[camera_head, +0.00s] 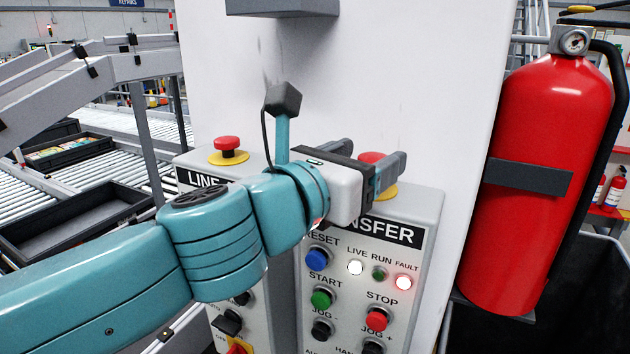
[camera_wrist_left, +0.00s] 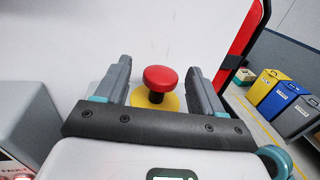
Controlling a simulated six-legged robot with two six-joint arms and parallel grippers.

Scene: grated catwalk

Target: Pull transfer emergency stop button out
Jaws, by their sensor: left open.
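The transfer emergency stop button (camera_head: 371,157) is a red mushroom head on a yellow base, on top of the right control box labelled TRANSFER (camera_head: 425,215). My left gripper (camera_head: 372,155) is open, with its fingers around the button's place in the head view, partly hiding it. In the left wrist view the red button (camera_wrist_left: 160,78) shows between the two open fingers (camera_wrist_left: 160,85), apart from both, with its yellow base below. My right gripper is in neither view.
A second red stop button (camera_head: 228,145) stands on the left box labelled LINE. A red fire extinguisher (camera_head: 545,180) hangs right of the TRANSFER box. A white wall (camera_head: 420,80) rises behind. Lit FAULT and LIVE lamps and several push buttons sit on the panel front.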

